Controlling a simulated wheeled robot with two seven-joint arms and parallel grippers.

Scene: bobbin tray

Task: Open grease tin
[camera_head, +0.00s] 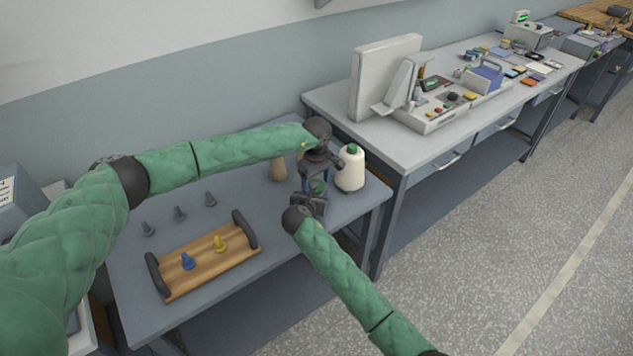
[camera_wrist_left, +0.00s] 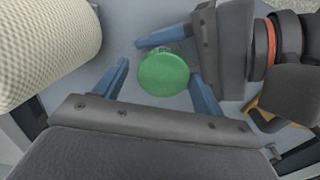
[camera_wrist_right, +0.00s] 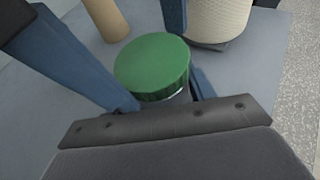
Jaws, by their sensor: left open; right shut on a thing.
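The grease tin has a round green lid (camera_head: 317,186). The lid also shows in the left wrist view (camera_wrist_left: 163,74) and the right wrist view (camera_wrist_right: 152,66), on top of the tin. My right gripper (camera_head: 314,199) is shut on the tin from the side, below the lid; its fingers are mostly hidden under the lid. My left gripper (camera_head: 316,180) points down over the tin. It is open, with its blue fingers on either side of the lid and a gap visible at the left one. Most of the tin's body is hidden.
A cream cone with a green top (camera_head: 350,169) stands close to the right of the grippers, and a tan cone (camera_head: 279,168) to the left. A wooden tray (camera_head: 205,262) with dark handles holds a blue and a yellow piece. Several grey pegs (camera_head: 180,213) stand behind it.

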